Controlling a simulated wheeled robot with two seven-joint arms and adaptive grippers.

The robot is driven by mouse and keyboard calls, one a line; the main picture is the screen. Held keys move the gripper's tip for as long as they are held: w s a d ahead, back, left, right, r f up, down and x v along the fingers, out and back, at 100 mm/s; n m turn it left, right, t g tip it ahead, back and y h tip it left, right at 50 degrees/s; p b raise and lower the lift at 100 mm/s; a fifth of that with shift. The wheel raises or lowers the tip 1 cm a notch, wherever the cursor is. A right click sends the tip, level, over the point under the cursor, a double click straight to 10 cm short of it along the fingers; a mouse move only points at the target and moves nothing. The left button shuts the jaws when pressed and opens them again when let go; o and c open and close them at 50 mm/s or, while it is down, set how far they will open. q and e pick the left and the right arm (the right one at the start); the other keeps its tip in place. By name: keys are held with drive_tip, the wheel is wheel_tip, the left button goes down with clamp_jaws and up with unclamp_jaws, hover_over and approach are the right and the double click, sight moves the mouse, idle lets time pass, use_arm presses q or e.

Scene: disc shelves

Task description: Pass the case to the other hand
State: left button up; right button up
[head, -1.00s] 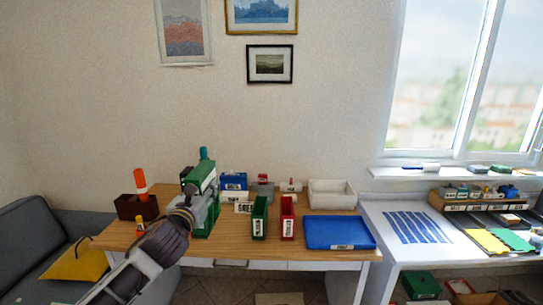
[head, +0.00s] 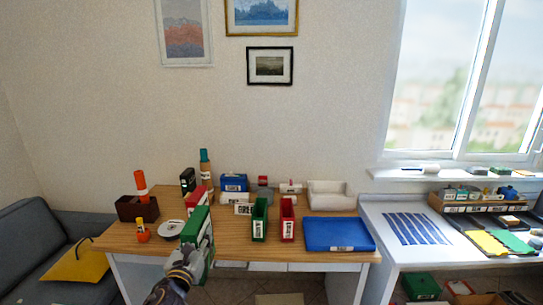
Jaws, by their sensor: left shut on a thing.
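My left gripper (head: 184,263) is shut on a green case (head: 197,226). The case is held upright at the front edge of the wooden table (head: 224,225), and its lower part is close to the gripper fingers. The fingers are small and partly hidden by my wrist. My right gripper is not in view.
A white disc (head: 171,229), an orange bottle (head: 142,232) and a dark box (head: 138,208) are left of the case.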

use_arm(q)
drive_tip(key=s+f, duration=0.2)
drive_tip(key=f, duration=0.1)
drive_tip(key=s+f, duration=0.1)
drive_tip(key=f, duration=0.3)
drive_tip(key=s+f, duration=0.2)
drive_tip(key=f, duration=0.2)
drive_tip(key=shift+s+a+f, duration=0.1)
drive_tip(key=shift+s+f, duration=0.15)
drive_tip(key=shift+s, duration=0.1)
drive_tip(key=shift+s+f+p, duration=0.3)
drive_tip(key=shift+s+f, duration=0.15)
drive_tip(key=shift+f, duration=0.15)
